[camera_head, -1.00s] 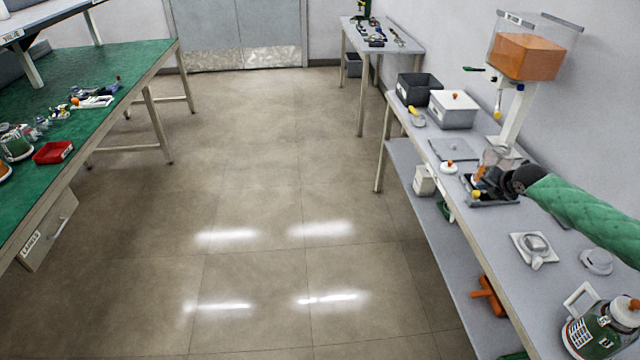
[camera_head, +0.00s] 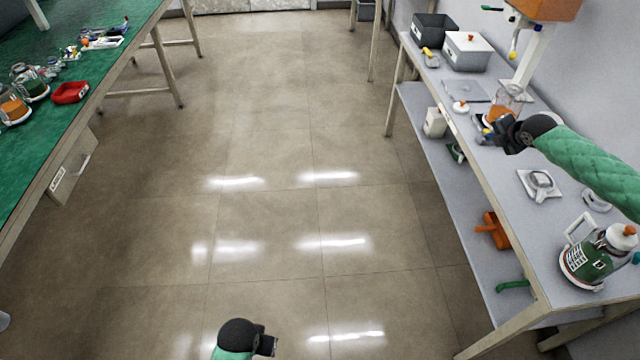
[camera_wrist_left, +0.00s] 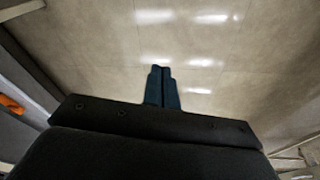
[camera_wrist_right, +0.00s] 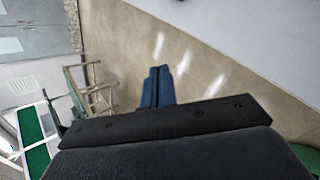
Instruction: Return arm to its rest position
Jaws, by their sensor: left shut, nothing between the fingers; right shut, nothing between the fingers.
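My right arm, in a green sleeve, reaches in from the right in the head view. Its dark gripper (camera_head: 488,136) is above the right bench, beside the clear jar with orange contents (camera_head: 503,104). The right wrist view shows its two blue fingers (camera_wrist_right: 158,86) closed together and empty, with floor beyond them. My left gripper (camera_head: 268,345) shows at the bottom of the head view over the open floor. In the left wrist view its fingers (camera_wrist_left: 162,86) are closed together with nothing between them.
A green-topped table (camera_head: 30,165) stands left. The floor between is clear.

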